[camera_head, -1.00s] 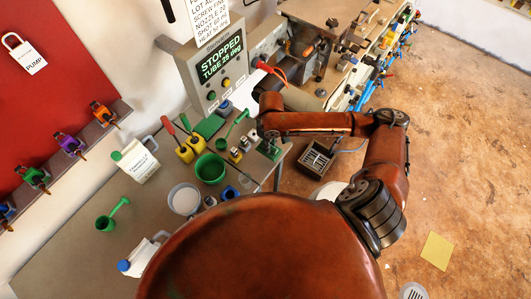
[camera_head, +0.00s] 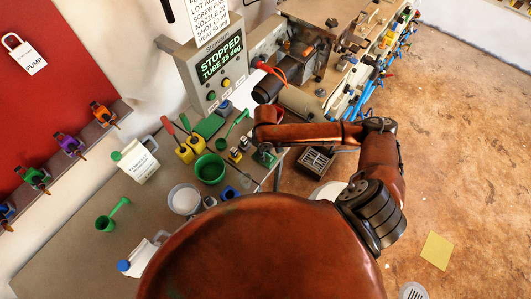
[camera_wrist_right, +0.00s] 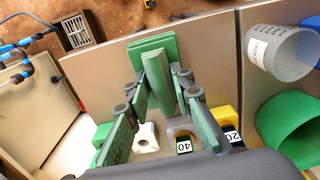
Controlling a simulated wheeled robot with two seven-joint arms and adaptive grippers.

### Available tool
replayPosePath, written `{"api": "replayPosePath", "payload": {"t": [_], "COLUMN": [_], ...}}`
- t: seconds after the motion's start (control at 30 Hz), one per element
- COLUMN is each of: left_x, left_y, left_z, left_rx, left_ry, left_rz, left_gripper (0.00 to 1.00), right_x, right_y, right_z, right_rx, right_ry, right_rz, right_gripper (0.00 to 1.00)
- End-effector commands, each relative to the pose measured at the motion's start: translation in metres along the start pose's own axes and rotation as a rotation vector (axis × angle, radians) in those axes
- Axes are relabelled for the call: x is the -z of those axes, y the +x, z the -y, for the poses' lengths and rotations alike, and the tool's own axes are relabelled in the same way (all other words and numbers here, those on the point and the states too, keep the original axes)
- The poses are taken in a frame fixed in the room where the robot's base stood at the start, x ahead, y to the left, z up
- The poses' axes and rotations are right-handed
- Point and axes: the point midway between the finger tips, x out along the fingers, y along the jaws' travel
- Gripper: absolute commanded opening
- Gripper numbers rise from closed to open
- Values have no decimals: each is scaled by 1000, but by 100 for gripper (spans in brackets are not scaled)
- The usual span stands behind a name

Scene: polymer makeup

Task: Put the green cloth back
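The green cloth (camera_wrist_right: 157,72) is a folded green slab in the right wrist view, between the finger pads of my right gripper (camera_wrist_right: 160,92). The pads lie against its two sides, so the gripper looks shut on it. In the head view my right gripper (camera_head: 265,156) points down at the right corner of the table, beside small yellow labelled pieces. The cloth cannot be told apart from the green finger parts there. My left gripper is not in view.
The grey table (camera_head: 75,255) carries a green bowl (camera_head: 209,169), a white bowl (camera_head: 184,199), a white jug (camera_head: 136,160) and a green scoop (camera_head: 112,214). The right wrist view shows a clear beaker (camera_wrist_right: 282,50). The machine panel (camera_head: 215,65) stands behind.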

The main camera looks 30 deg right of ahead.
Motion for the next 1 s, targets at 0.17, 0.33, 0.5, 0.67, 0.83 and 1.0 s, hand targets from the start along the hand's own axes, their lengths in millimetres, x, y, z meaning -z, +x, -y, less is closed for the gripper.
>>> {"api": "replayPosePath", "payload": {"t": [0.17,0.33,0.5,0.67,0.83,1.0], "left_x": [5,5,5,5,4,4], "left_y": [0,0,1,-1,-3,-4], "left_z": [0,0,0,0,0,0], "left_rx": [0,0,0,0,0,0], "left_ry": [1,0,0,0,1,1], "left_rz": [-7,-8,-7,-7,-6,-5], "left_gripper": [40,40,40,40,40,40], "right_x": [0,0,0,1,1,1], "right_y": [0,0,-5,-29,-66,-98], "right_z": [0,0,0,-1,-1,-1], "right_rx": [0,0,0,-1,-2,-1], "right_ry": [0,0,1,0,0,0], "right_rz": [0,0,0,-4,-4,-3], "right_gripper": [34,34,34,34,34,34]}}
